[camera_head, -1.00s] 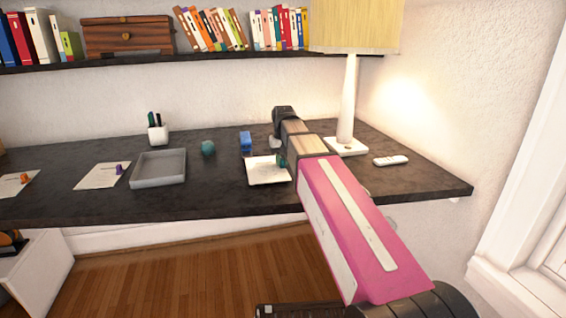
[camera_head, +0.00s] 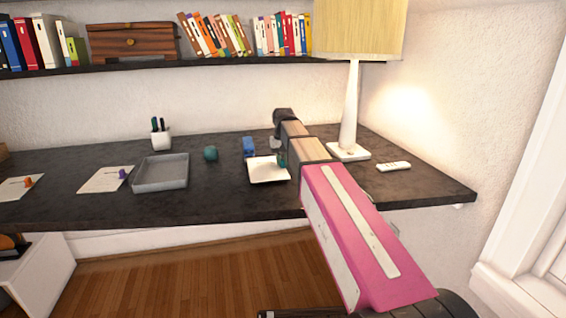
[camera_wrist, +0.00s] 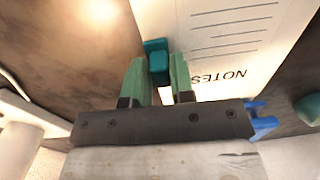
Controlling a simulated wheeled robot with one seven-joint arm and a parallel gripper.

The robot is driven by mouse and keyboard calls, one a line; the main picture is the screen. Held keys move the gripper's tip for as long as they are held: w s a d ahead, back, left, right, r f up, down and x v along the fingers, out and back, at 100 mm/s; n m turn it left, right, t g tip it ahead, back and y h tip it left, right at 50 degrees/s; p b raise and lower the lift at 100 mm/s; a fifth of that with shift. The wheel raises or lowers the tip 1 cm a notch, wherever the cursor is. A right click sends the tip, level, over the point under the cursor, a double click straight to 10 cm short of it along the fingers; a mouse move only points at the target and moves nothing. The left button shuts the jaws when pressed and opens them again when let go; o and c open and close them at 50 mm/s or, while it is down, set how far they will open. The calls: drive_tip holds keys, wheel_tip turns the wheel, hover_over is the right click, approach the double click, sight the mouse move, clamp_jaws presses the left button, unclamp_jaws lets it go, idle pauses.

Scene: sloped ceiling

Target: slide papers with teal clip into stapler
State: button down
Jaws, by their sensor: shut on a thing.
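The white papers (camera_head: 265,173) show just in front of the blue stapler (camera_head: 248,147) on the dark desk. In the wrist view the papers (camera_wrist: 235,50) bear printed lines and the word NOTES. The teal clip (camera_wrist: 157,62) sits at their edge. My gripper (camera_wrist: 157,78) has its green fingers shut on the teal clip; in the head view my gripper (camera_head: 283,160) is at the papers' right edge. The stapler shows partly in the wrist view (camera_wrist: 262,122), beside my gripper. I cannot tell whether the papers touch the stapler or the desk.
A teal round object (camera_head: 210,153) and a grey tray (camera_head: 160,184) are left of the stapler. Further left lie papers with a purple clip (camera_head: 105,180) and an orange clip (camera_head: 14,188). A lamp (camera_head: 348,150) and white remote (camera_head: 394,166) stand right of my arm.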

drive_tip(key=shift+w+a, duration=0.2)
drive_tip(key=shift+w, duration=1.3)
drive_tip(key=c, duration=0.9)
unclamp_jaws()
wheel_tip(320, 180, up, 11)
